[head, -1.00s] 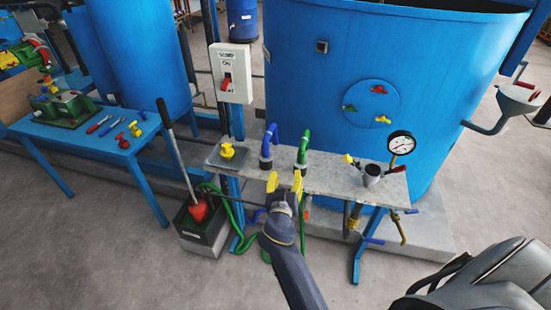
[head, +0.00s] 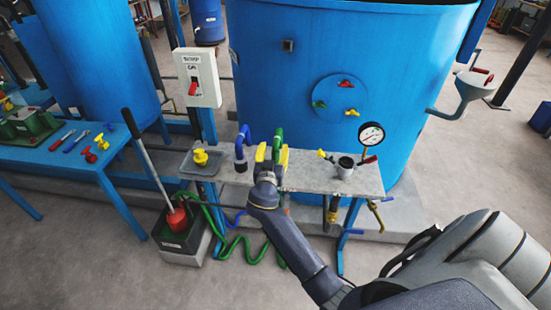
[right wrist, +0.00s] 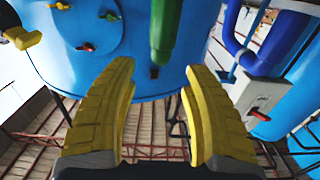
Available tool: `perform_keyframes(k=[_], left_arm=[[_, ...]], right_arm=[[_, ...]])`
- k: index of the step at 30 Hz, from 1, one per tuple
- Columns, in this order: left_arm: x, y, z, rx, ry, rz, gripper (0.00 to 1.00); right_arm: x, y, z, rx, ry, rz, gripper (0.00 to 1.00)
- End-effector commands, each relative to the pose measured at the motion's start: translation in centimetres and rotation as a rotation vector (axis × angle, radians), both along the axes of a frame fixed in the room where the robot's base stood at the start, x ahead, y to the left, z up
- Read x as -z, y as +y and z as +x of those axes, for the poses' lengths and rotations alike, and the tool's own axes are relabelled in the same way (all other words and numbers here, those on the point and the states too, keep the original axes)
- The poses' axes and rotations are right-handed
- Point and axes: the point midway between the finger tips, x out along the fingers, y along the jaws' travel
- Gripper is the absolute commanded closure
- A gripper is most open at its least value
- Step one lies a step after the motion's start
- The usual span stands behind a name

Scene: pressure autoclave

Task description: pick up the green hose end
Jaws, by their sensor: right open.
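The green hose end (head: 279,138) is a bent green pipe end standing at the back of the grey bench top (head: 310,177), just right of the blue hose end (head: 243,140). My right gripper (head: 271,154) is open, and its yellow fingers overlap the lower part of the green hose end in the head view. In the right wrist view the green hose end (right wrist: 164,32) shows beyond and between the open fingertips (right wrist: 155,78), with nothing gripped. The hose end's foot is hidden behind the gripper in the head view. My left gripper is not in view.
A blue tank (head: 330,50) stands close behind the bench. A green hose (head: 235,245) loops on the floor below.

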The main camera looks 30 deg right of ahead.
Motion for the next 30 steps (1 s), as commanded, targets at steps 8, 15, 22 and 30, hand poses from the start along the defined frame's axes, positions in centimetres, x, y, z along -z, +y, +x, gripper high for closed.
perform_keyframes(k=[8, 15, 22, 30], left_arm=[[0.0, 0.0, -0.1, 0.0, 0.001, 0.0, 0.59], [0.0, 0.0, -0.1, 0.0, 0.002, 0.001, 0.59], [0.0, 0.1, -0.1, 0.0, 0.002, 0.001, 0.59], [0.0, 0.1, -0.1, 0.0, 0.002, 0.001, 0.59]], right_arm=[[0.0, -1.3, 1.6, 0.0, 0.0, 0.0, 0.51], [0.1, -2.4, 2.8, -0.001, 0.0, -0.004, 0.51], [0.3, -4.1, 4.8, -0.001, 0.001, -0.003, 0.51], [0.4, -4.8, 5.6, 0.0, 0.0, 0.001, 0.51]])
